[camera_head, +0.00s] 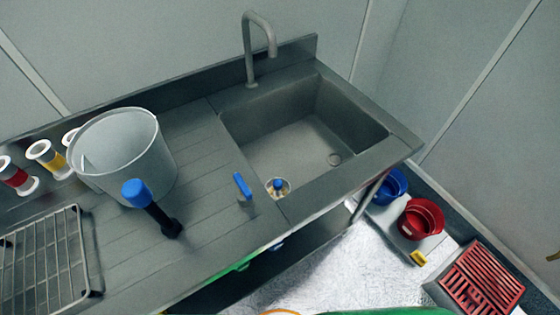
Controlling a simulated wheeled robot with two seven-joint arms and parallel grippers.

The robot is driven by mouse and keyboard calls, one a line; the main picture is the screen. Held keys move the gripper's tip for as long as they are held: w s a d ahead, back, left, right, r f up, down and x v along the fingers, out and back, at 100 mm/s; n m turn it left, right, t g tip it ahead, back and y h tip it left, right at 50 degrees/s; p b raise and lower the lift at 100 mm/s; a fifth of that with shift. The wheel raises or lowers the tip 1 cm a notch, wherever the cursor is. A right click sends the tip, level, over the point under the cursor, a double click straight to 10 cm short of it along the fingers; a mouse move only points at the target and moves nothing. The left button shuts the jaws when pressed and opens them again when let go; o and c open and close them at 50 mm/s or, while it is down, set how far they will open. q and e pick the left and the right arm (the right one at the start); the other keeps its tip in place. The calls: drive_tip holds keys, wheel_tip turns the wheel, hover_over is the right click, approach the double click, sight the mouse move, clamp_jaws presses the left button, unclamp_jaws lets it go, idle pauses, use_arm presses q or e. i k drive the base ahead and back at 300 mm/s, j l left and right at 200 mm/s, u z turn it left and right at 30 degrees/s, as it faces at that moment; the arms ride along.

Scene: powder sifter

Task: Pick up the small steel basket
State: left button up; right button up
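A small round pale metal cup (286,190), which may be the small steel basket, stands on the steel counter near the sink's front left corner. Something blue and brownish shows inside it; its wall is too small to make out. A wire rack or basket (45,255) of grey steel bars sits at the counter's left end, cut off by the picture edge. I cannot tell for certain which of these is the small steel basket. Neither of my grippers shows in the head view.
A white bucket (120,150), a blue-topped black-handled tool (138,192) and a blue upright piece (242,186) stand on the counter (205,245). The sink (300,140) looks empty. Blue and red buckets (421,219) and a red grate (483,280) are on the floor.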

sight(278, 187)
drive_tip(key=i, duration=0.1)
drive_tip(key=u, duration=1.3)
drive_tip(key=z, duration=1.3)
drive_tip(key=l+u, duration=0.35)
drive_tip(key=k+l+u, duration=0.1)
drive_tip(key=l+u, duration=0.25)
drive_tip(key=l, duration=0.15)
drive_tip(key=k+l+u, duration=0.1)
drive_tip(key=l+u, duration=0.25)
drive_tip(key=k+l+u, duration=0.2)
drive_tip(key=l+u, duration=0.2)
drive_tip(key=k+l+u, duration=0.2)
drive_tip(key=l+u, duration=0.15)
drive_tip(key=k+l+u, duration=0.35)
drive_tip(key=i+j, duration=0.05)
drive_tip(key=i, duration=0.05)
